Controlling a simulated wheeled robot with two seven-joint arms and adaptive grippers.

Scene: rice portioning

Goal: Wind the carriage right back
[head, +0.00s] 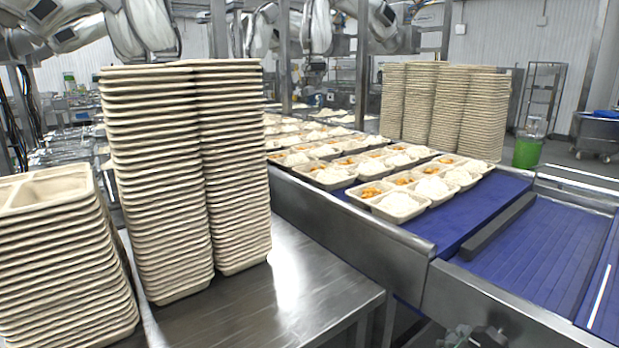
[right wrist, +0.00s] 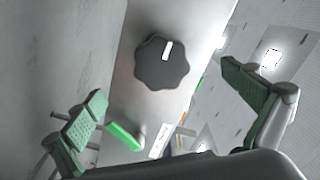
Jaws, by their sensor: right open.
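A dark lobed knob (right wrist: 162,66) with a white pointer mark sits on a pale metal face in the right wrist view. My right gripper (right wrist: 163,86) is open, with its green-padded fingers spread wide on either side of the knob in the picture. Nothing is between the fingers, and I cannot tell how far they are from the knob. A small part of a dark grey mechanism shows at the bottom edge of the head view (head: 473,337); I cannot tell whether it is my gripper. No carriage can be clearly made out. My left gripper is not in view.
A bright green bar (right wrist: 124,136) lies below the knob. Tall stacks of empty trays (head: 157,180) stand on a steel table (head: 325,285). Filled trays (head: 400,204) with rice sit on a blue conveyor (head: 478,212). More tray stacks (head: 440,100) stand behind.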

